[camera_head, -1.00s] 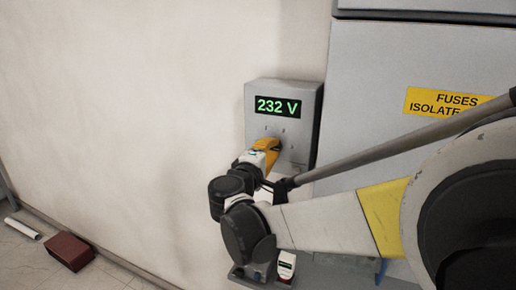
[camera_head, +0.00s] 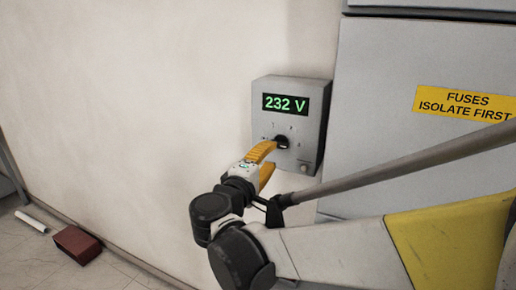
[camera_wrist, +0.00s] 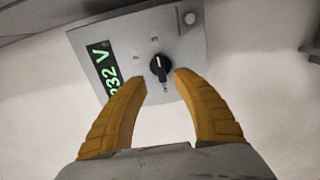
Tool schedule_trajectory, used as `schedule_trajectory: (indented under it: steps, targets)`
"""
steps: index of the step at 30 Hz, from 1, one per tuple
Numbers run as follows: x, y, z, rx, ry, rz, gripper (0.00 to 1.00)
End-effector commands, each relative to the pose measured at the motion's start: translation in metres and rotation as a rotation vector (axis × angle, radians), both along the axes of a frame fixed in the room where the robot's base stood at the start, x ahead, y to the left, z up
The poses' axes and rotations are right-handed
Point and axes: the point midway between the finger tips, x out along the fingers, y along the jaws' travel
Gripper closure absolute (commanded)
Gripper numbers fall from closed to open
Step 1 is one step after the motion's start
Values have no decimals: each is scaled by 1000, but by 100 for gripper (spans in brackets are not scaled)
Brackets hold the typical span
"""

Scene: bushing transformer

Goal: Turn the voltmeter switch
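The voltmeter (camera_head: 291,124) is a grey box on the wall, its green display reading 232 V. Its black rotary switch (camera_head: 282,142) sits below the display; in the wrist view the switch (camera_wrist: 159,66) shows a white pointer line. My gripper (camera_head: 270,158) has yellow fingers and is in front of the voltmeter, at its lower left in the head view. In the wrist view the fingers (camera_wrist: 160,80) are spread apart, with the switch just beyond the gap between their tips. Nothing is held. Whether a fingertip touches the switch cannot be told.
A grey cabinet (camera_head: 420,60) with a yellow fuse label (camera_head: 463,102) stands right of the voltmeter. A small round button (camera_wrist: 190,18) is on the voltmeter's face. A red-brown block (camera_head: 78,245) and a white tube (camera_head: 31,222) lie on the floor at left.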

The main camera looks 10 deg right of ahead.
Motion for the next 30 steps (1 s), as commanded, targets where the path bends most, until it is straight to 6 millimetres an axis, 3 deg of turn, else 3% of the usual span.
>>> schedule_trajectory:
  steps: [7, 20, 23, 26, 30]
  targets:
    - [-31, 23, 0, 0, 0, 2, 65]
    - [-37, 23, -1, 7, 5, -4, 65]
    - [-43, 4, -12, 73, 45, -22, 65]
    - [-63, -33, -39, 237, 132, -64, 65]
    - [-119, -77, -93, 599, 257, -140, 65]
